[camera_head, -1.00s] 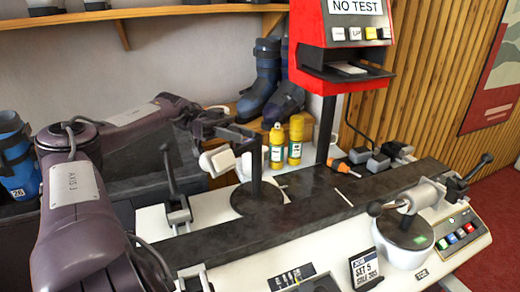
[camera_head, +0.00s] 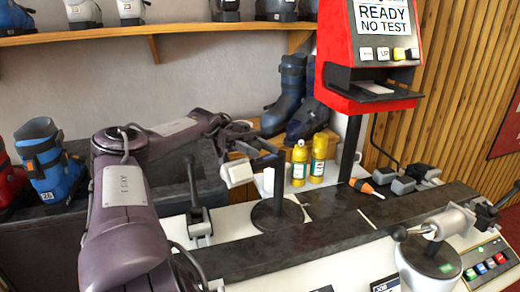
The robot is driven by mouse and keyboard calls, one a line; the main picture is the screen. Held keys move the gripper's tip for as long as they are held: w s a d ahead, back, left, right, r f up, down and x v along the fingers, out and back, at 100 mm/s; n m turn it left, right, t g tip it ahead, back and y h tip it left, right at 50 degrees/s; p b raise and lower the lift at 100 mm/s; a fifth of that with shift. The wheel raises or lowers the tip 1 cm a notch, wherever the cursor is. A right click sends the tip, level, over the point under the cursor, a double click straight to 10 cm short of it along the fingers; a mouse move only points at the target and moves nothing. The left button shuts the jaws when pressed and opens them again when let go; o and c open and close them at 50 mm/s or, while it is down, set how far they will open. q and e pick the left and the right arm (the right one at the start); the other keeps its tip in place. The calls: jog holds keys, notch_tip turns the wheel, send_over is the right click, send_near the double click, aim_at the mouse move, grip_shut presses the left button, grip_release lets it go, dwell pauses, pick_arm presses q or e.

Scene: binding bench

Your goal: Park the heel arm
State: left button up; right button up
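My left gripper (camera_head: 262,148) reaches in from the left, at the top of a dark upright post (camera_head: 279,178) on a round black base (camera_head: 276,214). I take this post and its top piece to be the heel arm. A white block (camera_head: 237,173) hangs left of the post, and a smaller white piece (camera_head: 268,181) shows beside it. The dark fingers overlap the dark top of the post, so I cannot tell whether they touch or grip it. My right gripper is not in view.
A dark rail (camera_head: 340,232) runs along the white bench. Two yellow bottles (camera_head: 318,158) stand behind the post. A red test unit (camera_head: 368,50) reads "READY NO TEST". A silver clamp (camera_head: 447,222) sits at right. Boots stand at left (camera_head: 48,165) and behind (camera_head: 290,90).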

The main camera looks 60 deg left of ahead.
pick_arm(q)
jog(key=shift+o, duration=0.3)
jog(key=shift+r, duration=0.1)
notch_tip(320, 180, up, 20)
jog(key=p, duration=0.2)
